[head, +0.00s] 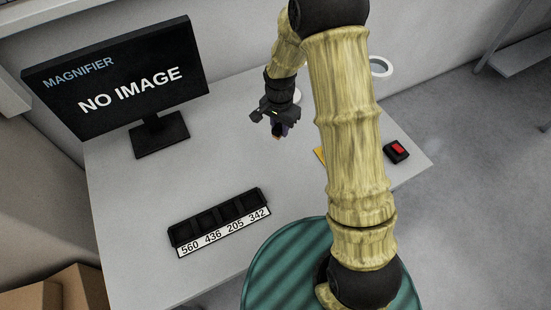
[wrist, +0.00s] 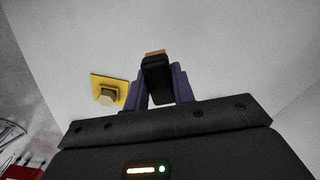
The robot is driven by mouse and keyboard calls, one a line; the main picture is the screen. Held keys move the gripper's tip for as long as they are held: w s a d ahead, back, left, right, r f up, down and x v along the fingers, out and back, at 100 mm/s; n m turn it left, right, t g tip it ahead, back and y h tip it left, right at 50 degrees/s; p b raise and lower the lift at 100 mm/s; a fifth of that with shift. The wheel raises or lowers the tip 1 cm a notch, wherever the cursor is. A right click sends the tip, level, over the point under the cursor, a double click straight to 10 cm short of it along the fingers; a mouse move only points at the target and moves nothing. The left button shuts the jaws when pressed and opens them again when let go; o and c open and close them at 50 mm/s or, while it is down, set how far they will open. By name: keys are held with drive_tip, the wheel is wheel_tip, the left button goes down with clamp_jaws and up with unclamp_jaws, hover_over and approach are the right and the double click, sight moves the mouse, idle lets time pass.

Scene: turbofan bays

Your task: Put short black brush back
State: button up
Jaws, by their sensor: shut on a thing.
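My gripper (head: 279,129) is above the table, right of the monitor, with its fingers pointing down. In the wrist view, the purple fingers (wrist: 160,88) are shut on the short black brush (wrist: 157,76), a dark block with a tan end. In the head view the brush is small, mostly hidden by the gripper, with only a tan tip clear. A black rack (head: 218,217) with several compartments lies on the table at the lower left, with a label strip reading 560, 436, 205, 342. Its compartments look dark, and I cannot tell whether anything is in them.
A monitor (head: 118,85) reading "NO IMAGE" stands at the back left. A yellow plate (wrist: 109,91) with a pale block lies beside my gripper. A red-and-black switch (head: 397,151) and a white ring (head: 381,67) are at the right. The table (head: 125,195) is clear around the rack.

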drive_tip(key=shift+a+m, duration=0.4)
drive_tip(key=shift+a, duration=0.2)
drive_tip(key=shift+a+r, duration=0.1)
drive_tip(key=shift+r, duration=0.2)
hover_over(276, 151)
drive_tip(key=shift+f+p, duration=0.35)
drive_tip(key=shift+f, duration=2.6)
drive_tip(key=shift+f+p, duration=0.35)
drive_tip(key=shift+f, duration=1.75)
